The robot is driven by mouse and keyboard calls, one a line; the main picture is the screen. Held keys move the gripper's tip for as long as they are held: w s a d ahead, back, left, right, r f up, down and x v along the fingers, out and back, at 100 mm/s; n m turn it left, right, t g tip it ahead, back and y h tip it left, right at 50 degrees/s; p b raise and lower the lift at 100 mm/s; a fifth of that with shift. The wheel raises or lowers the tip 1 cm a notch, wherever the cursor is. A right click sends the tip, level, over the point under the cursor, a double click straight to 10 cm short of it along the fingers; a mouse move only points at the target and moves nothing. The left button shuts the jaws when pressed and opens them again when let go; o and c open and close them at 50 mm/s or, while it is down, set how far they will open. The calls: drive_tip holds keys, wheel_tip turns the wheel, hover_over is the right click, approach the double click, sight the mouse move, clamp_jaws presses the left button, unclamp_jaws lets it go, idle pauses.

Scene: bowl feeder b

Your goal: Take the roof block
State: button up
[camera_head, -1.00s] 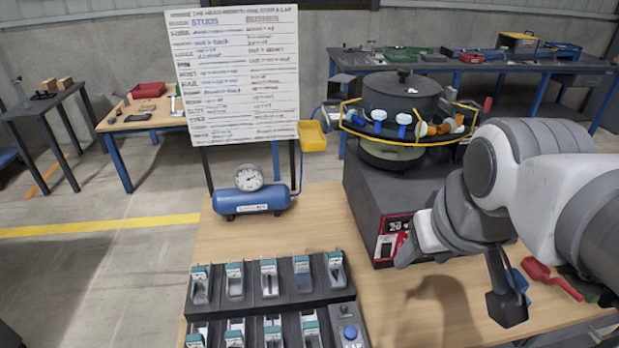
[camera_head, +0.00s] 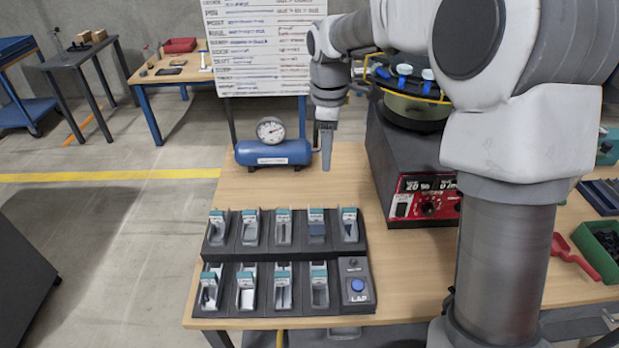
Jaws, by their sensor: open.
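I cannot pick out a roof block with certainty. The black two-row rack (camera_head: 232,256) stands at the front left of the wooden table, its narrow slots marked with teal-topped labels. A dark blue piece (camera_head: 317,230) shows in a back-row slot, and a white piece (camera_head: 246,298) in a front-row slot; other slot contents are too small to name. My gripper (camera_head: 327,165) points down behind the rack, just right of the blue air tank (camera_head: 272,153). It is seen edge-on, open, with nothing visible in it, apart from the rack.
The bowl feeder (camera_head: 415,110) on its dark base stands right of my gripper, partly hidden by my arm. Blue and white pieces sit on its rim. A blue button (camera_head: 357,285) is at the rack's right end. A red scoop (camera_head: 572,256) lies far right. Table between rack and tank is clear.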

sight(316, 210)
drive_tip(key=shift+n+g, duration=0.3)
drive_tip(key=shift+n, duration=0.6)
drive_tip(key=f, duration=0.6)
drive_tip(key=w+a+f+b, duration=0.1)
drive_tip(key=f, duration=0.6)
drive_tip(key=a+f+b, duration=0.1)
drive_tip(key=f, duration=0.6)
drive_tip(key=shift+w+f, duration=0.25)
drive_tip(key=shift+w, duration=0.05)
clamp_jaws()
